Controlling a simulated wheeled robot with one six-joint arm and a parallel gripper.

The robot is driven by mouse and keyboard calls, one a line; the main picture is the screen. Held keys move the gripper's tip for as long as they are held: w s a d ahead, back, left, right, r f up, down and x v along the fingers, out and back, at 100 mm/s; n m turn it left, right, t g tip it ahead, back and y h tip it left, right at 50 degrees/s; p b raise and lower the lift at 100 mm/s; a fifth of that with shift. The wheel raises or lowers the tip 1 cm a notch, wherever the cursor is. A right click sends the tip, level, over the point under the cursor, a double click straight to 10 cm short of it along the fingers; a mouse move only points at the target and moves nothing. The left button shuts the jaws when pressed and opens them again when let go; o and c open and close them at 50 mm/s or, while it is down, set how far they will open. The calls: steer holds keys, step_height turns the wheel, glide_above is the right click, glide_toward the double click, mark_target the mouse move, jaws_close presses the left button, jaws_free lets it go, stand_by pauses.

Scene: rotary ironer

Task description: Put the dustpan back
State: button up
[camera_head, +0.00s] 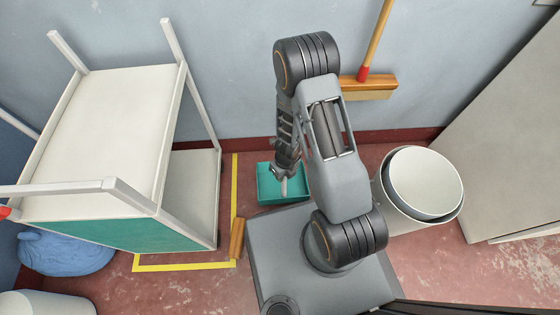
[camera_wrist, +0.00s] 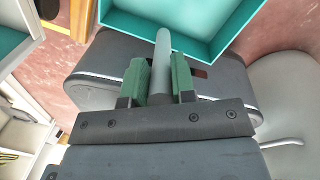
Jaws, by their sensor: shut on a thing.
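The dustpan is a teal tray with a grey handle; in the head view its pan (camera_head: 268,183) shows low in front of the wall, to the right of the yellow floor line. My gripper (camera_head: 286,180) is at the dustpan's handle, partly hidden by my arm. In the wrist view the green pads of my gripper (camera_wrist: 160,84) are shut on the grey handle of the dustpan (camera_wrist: 163,50). The pan opens out beyond the fingers at the top of that view. I cannot tell whether the pan touches the floor.
A white cart (camera_head: 112,130) stands at left, with yellow floor tape (camera_head: 235,180) beside it. A small wooden block (camera_head: 237,238) lies near the tape. A broom (camera_head: 368,85) is against the wall. A white bin (camera_head: 425,185) and grey cabinet (camera_head: 505,150) stand at right.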

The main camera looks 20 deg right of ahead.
steer(key=w+f, duration=0.2)
steer(key=w, duration=0.1)
steer(key=w+d+f+b, duration=0.1)
steer(key=w+f, duration=0.2)
steer(key=w, duration=0.1)
steer(key=w+d+f+b, duration=0.1)
steer(key=w+f, duration=0.2)
steer(key=shift+w+d, duration=0.2)
steer(key=shift+d, duration=0.05)
steer(key=shift+w+f+b, duration=0.2)
steer(key=shift+f+b, duration=0.15)
steer(key=shift+b, duration=0.15)
steer(key=f, duration=0.1)
steer(key=f+b, duration=0.1)
steer(key=f, duration=0.1)
steer(key=shift+w+d+f+b, duration=0.1)
steer(key=shift+w+f+b, duration=0.1)
steer(key=shift+b, duration=0.1)
steer(key=shift+r, duration=0.1)
steer(key=o, duration=0.9)
